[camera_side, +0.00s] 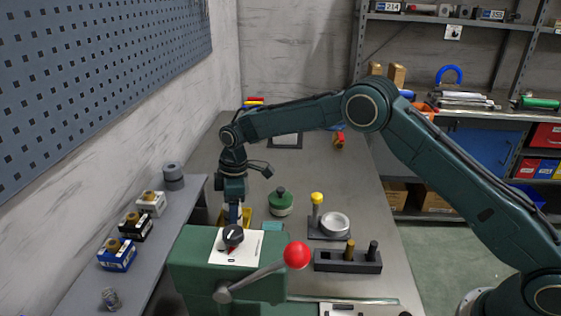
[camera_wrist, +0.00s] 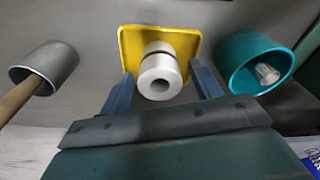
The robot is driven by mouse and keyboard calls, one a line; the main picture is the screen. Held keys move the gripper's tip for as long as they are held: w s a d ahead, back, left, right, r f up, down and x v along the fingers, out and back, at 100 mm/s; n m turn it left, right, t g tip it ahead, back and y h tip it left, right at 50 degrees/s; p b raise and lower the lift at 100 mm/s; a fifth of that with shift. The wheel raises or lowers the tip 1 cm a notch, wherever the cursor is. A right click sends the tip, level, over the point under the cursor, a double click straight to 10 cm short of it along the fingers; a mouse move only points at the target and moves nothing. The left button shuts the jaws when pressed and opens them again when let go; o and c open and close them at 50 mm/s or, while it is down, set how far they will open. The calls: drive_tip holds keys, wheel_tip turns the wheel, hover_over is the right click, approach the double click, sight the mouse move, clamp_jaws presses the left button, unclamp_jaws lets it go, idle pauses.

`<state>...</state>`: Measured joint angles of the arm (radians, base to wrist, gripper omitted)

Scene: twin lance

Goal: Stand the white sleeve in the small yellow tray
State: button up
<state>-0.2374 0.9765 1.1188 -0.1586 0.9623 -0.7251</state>
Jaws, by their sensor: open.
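The white sleeve (camera_wrist: 160,66) shows in the wrist view with its round open end facing the camera. It appears to stand upright in the small yellow tray (camera_wrist: 130,45), whose yellow surface shows around and behind it. My gripper (camera_wrist: 161,72) is open, with one finger on each side of the sleeve and a visible gap on both sides. In the side view my gripper (camera_side: 234,216) points down at the yellow tray (camera_side: 248,214), which is mostly hidden behind the green machine. The sleeve cannot be made out in the side view.
In the wrist view a teal cup (camera_wrist: 236,58) stands right of the tray, and a grey cup (camera_wrist: 62,64) with a wooden stick stands left. The green machine (camera_side: 195,262) with its red-knobbed lever (camera_side: 296,255) is in front. A green lidded pot (camera_side: 281,206) stands nearby.

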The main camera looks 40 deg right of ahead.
wheel_tip(320, 180, up, 12)
drive_tip(key=d, duration=0.1)
drive_tip(key=shift+s+d, duration=0.15)
drive_tip(key=shift+s, duration=0.15)
idle(0.7)
drive_tip(key=s+d+r+m+t, duration=0.1)
drive_tip(key=s+d+r+m, duration=0.3)
drive_tip(key=s+r, duration=0.45)
drive_tip(key=s+d+r+m+t, duration=0.2)
drive_tip(key=s+d+r, duration=0.4)
drive_tip(key=s+r, duration=0.3)
drive_tip(key=s+d+f+m, duration=0.2)
drive_tip(key=s, duration=0.6)
drive_tip(key=s+d+f+m+t, duration=0.1)
drive_tip(key=s+d+f+m, duration=0.1)
drive_tip(key=s, duration=0.6)
drive_tip(key=s+d+f+m+t+h, duration=0.1)
drive_tip(key=s+d+f+m, duration=0.1)
drive_tip(key=s, duration=0.5)
drive_tip(key=shift+s+m, duration=0.3)
drive_tip(key=shift+s, duration=0.1)
